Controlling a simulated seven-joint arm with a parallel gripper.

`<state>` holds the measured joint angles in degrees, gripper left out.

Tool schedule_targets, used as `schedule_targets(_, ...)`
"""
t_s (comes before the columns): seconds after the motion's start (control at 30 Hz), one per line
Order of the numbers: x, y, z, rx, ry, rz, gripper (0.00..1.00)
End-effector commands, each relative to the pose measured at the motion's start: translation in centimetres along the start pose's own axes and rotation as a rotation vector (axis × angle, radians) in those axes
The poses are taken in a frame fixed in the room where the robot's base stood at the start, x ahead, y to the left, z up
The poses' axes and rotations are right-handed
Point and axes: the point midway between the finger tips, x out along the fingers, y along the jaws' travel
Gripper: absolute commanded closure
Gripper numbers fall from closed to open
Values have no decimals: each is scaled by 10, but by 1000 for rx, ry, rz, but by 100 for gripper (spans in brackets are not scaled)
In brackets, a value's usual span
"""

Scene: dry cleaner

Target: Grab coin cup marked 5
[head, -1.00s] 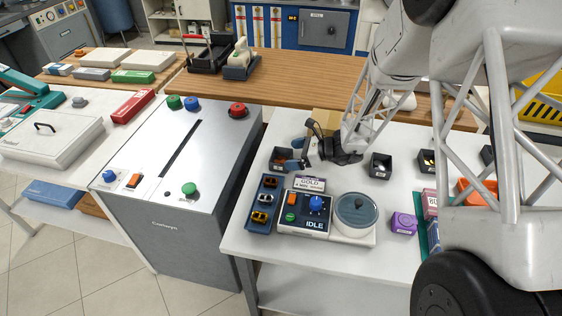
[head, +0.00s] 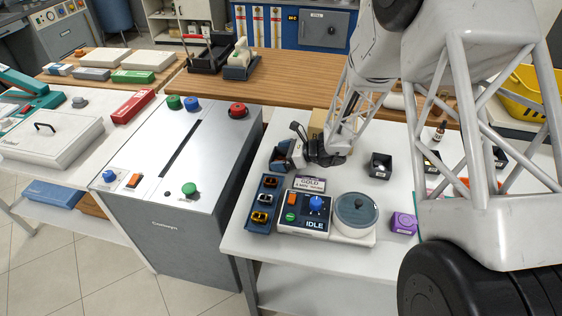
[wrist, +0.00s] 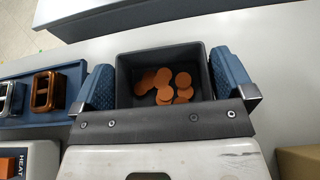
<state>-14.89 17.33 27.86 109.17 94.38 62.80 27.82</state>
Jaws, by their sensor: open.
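A dark square cup (wrist: 122,88) with several copper-coloured coins sits between the two blue textured fingers of my gripper (wrist: 163,78) in the wrist view. The fingers are open, one on each side of the cup, with a narrow gap at the left; I cannot tell whether the right one touches. In the head view my gripper (head: 286,156) is at the left back of the white table, and hides much of this cup. No number is readable on it. Another dark cup (head: 380,172) stands to the right of my gripper.
A purple box (head: 404,223) is to the right. A tan block (head: 317,124) stands behind.

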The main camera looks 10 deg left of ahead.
Motion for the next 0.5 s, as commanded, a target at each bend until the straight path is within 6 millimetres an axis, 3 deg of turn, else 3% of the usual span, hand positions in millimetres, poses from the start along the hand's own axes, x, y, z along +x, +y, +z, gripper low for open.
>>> schedule_targets(0.33,0,0,0,0,0,0,0)
schedule_targets(0.5,0,0,0,0,0,0,24)
